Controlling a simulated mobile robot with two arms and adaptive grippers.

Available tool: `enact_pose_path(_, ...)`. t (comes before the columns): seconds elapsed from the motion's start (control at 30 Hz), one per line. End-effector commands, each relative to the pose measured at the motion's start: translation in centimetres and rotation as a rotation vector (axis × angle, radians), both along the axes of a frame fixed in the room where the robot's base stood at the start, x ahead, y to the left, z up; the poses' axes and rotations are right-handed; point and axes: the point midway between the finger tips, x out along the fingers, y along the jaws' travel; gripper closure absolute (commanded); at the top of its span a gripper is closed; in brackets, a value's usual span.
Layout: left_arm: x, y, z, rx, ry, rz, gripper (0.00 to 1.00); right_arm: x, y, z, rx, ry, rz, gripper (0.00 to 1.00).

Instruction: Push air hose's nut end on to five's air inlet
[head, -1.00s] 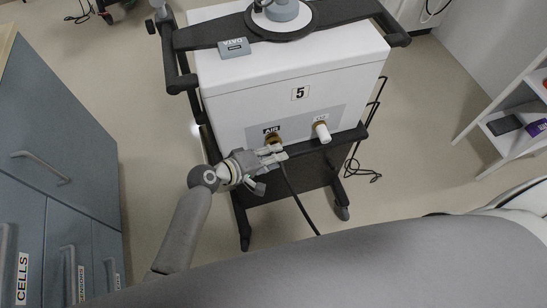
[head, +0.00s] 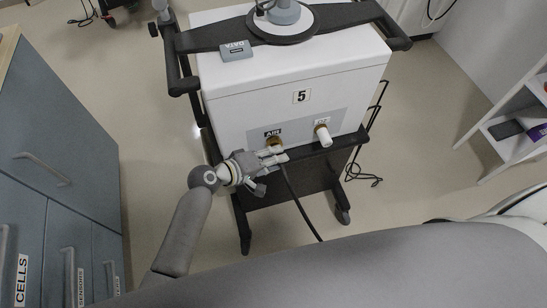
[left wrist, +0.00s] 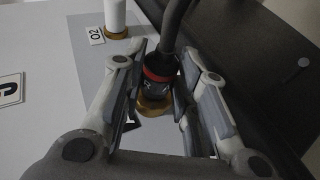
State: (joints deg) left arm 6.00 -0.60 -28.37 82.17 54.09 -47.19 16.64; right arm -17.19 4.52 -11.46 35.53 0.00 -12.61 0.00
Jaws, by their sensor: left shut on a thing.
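Ventilator five (head: 230,110) is a white box with a "5" label, on a dark wheeled stand. Its air inlet (head: 273,140), a brass-coloured fitting under the AIR label, is low on the front face. My left gripper (head: 276,156) is just below and in front of it. In the left wrist view its fingers are shut on the air hose's nut end (left wrist: 158,80), dark with a red band. The nut end lines up with the inlet's brass ring (left wrist: 152,105); I cannot tell how far on it sits. The black hose (head: 302,212) hangs down to the right. My right gripper is not in view.
A white-tipped O2 inlet (head: 323,135) is right of the air inlet. The stand's dark bar (head: 345,139) runs close below. Grey drawers (head: 65,150) stand at the left, a white shelf (head: 510,130) at the right. The floor between is open.

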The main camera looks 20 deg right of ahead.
Motion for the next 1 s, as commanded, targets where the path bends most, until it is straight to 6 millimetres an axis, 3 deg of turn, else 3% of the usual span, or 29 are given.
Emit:
enact_pose_path(0.03,0.4,0.1,0.3,-0.002,-0.008,0.007,1.00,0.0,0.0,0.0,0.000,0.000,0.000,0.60)
enact_pose_path(0.07,0.4,0.1,0.3,-0.002,-0.008,0.007,0.71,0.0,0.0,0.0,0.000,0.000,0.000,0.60)
enact_pose_path(0.27,0.3,0.0,0.2,-0.001,-0.006,0.005,0.47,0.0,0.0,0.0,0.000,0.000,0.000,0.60)
enact_pose_path(0.67,0.0,0.4,0.2,0.000,-0.003,0.003,0.47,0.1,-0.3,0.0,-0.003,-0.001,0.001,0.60)
enact_pose_path(1.0,-1.5,4.5,2.5,0.001,-0.004,0.003,0.47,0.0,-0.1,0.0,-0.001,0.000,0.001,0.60)
